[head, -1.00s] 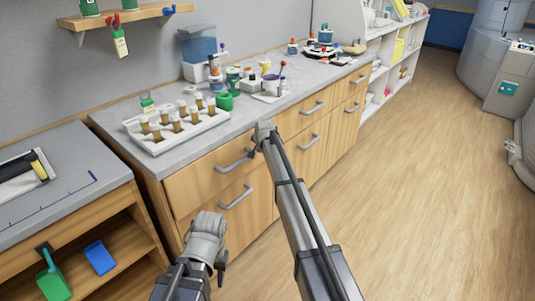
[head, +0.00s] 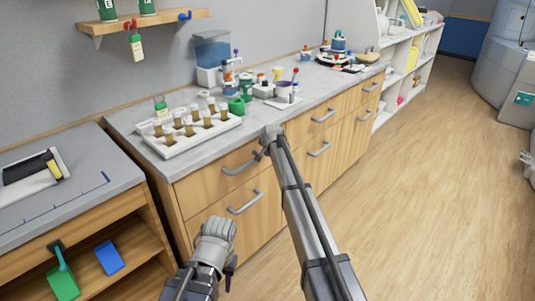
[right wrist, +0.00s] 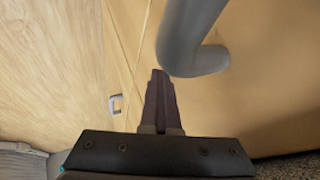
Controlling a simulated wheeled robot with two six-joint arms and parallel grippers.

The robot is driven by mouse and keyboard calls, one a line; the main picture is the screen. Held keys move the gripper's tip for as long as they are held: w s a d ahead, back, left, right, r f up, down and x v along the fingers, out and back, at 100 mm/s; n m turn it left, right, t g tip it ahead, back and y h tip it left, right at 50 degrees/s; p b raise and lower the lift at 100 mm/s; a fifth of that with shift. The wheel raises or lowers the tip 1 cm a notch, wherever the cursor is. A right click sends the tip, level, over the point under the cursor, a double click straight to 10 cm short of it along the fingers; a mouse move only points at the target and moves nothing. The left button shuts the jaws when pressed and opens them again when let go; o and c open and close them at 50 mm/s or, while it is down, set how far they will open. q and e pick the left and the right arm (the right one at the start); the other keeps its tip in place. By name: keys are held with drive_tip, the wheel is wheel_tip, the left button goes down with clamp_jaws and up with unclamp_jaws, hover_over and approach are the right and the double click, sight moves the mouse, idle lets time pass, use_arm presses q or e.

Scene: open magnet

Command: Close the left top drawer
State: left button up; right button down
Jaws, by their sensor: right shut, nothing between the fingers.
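The left top drawer (head: 205,187) is a wooden front just under the grey counter, with a curved grey handle (head: 240,166). Its front looks flush or nearly flush with the cabinet; I cannot tell whether a small gap is left. My right gripper (head: 268,136) is at the right end of this handle, close to the counter edge. In the right wrist view the dark fingers (right wrist: 158,76) are shut and empty, beside the thick grey handle (right wrist: 184,42) and in front of the wood. My left gripper (head: 217,230) is low in front of the cabinet, holding nothing visible; its fingers are unclear.
A white rack of brown-filled vials (head: 190,137) stands on the counter above the drawer. A lower drawer handle (head: 246,203) and other fronts are near my right arm. A desk (head: 70,165) is at left. The wooden floor (head: 430,190) at right is clear.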

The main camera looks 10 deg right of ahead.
drive_tip(key=s+d+r+p, duration=0.2)
drive_tip(key=s+r+p, duration=0.6)
drive_tip(key=s, duration=0.1)
drive_tip(key=s+a+r+n+g+p, duration=0.1)
drive_tip(key=s+a+n+g+p, duration=0.1)
drive_tip(key=s, duration=1.3)
drive_tip(key=s+a+r+n+g+p, duration=0.1)
drive_tip(key=s+a+n+g+p, duration=0.2)
drive_tip(key=s, duration=1.2)
drive_tip(key=s+a+r+n+g+h+p, duration=0.1)
drive_tip(key=s+a+n, duration=0.4)
drive_tip(key=s, duration=1)
drive_tip(key=n+g+p, duration=0.1)
drive_tip(key=n+p, duration=0.1)
drive_tip(key=n, duration=0.1)
drive_tip(key=shift+a+r+g, duration=0.3)
drive_tip(key=shift+a+g, duration=0.1)
